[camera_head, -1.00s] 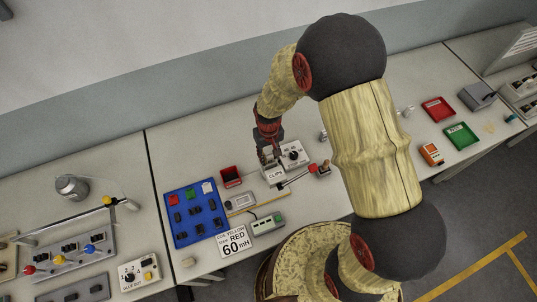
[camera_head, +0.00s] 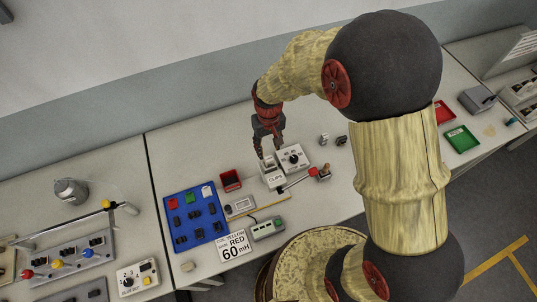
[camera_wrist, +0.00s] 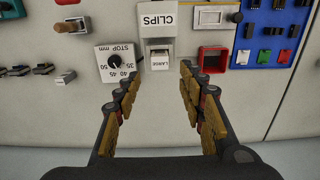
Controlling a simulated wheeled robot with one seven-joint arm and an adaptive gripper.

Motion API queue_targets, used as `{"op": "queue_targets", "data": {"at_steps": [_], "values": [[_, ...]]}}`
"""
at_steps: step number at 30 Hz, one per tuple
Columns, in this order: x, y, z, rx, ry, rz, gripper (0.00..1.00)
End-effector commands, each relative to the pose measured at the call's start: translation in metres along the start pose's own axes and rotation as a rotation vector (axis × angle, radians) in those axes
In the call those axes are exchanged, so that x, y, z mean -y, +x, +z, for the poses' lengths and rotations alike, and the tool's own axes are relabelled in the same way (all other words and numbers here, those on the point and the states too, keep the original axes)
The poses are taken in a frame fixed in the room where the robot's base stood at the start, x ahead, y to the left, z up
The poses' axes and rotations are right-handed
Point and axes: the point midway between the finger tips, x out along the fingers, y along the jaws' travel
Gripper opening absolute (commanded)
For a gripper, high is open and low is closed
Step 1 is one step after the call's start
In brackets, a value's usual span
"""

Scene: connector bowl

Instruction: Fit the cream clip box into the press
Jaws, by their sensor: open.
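The press (camera_head: 274,180) is a pale block marked CLIPS, with a lever ending in a red knob (camera_head: 313,171). The press also shows in the wrist view (camera_wrist: 171,18). The cream clip box (camera_wrist: 158,61), a pale box labelled LARGE, sits at the press's back side, against or in its opening; I cannot tell how deep it sits. My gripper (camera_head: 268,150) is just above and behind the press. In the wrist view my gripper (camera_wrist: 160,78) is open and empty, its fingers spread either side of the box and apart from it.
A dial box (camera_wrist: 114,63) marked STOP mm stands close beside the press. A red open tray (camera_head: 230,180) is on its other side, near a blue board (camera_head: 182,238) with several parts. Small grey pieces (camera_head: 341,140) lie to the right. Bare table lies behind the press.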

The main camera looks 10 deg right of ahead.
Motion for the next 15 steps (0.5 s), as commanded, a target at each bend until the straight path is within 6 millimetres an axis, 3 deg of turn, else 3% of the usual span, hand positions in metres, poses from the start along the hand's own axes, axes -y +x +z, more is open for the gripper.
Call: {"op": "queue_targets", "data": {"at_steps": [6,15], "values": [[0.000,-0.031,0.000,-0.001,0.000,0.000,0.40],[-0.002,-0.048,0.001,-0.011,0.004,0.000,0.40]]}}
